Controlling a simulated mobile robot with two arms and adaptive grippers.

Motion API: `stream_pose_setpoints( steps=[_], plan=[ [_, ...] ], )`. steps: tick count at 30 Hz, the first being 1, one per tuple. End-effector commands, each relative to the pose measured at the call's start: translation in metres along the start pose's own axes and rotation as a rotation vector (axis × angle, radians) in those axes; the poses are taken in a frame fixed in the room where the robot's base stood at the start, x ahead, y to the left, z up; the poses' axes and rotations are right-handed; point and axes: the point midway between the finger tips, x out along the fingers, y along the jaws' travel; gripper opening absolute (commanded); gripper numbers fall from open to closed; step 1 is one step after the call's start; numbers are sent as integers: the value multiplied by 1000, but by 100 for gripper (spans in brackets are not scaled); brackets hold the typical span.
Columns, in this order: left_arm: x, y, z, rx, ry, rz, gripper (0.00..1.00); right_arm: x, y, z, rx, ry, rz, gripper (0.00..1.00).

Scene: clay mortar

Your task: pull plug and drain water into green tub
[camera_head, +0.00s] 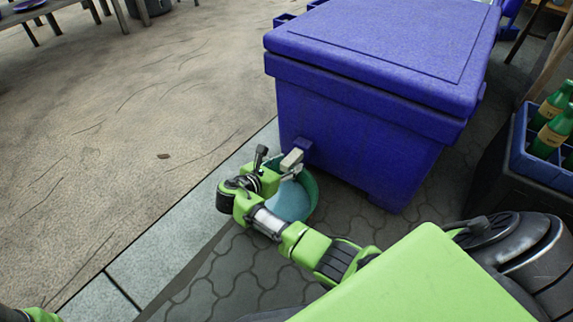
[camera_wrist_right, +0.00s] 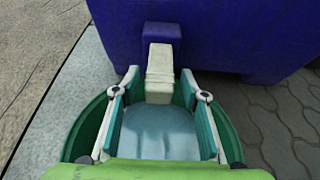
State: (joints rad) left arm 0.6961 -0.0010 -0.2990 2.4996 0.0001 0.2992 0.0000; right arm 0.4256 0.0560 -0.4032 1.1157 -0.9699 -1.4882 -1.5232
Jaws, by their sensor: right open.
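A big blue cooler box (camera_head: 350,130) stands on the paving with its lid shut. A pale plug (camera_head: 292,159) sticks out low on its side from a blue fitting; it also shows in the right wrist view (camera_wrist_right: 160,68). The green tub (camera_head: 310,190) is on the ground below the plug, partly hidden by my right arm. Its inside shows a pale blue surface (camera_wrist_right: 158,130) that looks like water. My right gripper (camera_wrist_right: 160,85) is open, with its fingertips on either side of the plug; I see no clear contact. My left gripper is out of view.
A blue crate with green bottles (camera_head: 551,125) stands at the right. A pale kerb (camera_head: 165,240) runs left of the tub, with bare sandy ground (camera_head: 110,120) beyond. A bench (camera_head: 60,12) is at the far left.

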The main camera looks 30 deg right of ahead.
Motion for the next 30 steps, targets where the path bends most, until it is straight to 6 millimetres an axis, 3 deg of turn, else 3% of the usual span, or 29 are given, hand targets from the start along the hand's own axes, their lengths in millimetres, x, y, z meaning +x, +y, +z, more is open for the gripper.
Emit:
stream_pose_setpoints(
  steps=[5,12,18,30],
  plan=[
    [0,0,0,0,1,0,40,-6,0,17,5,-1,1,40],
    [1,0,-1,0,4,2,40,-25,1,60,6,-1,2,40],
    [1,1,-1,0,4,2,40,-36,0,85,2,0,1,40],
    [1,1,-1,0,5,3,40,-39,0,91,-1,1,0,40]
  ],
)
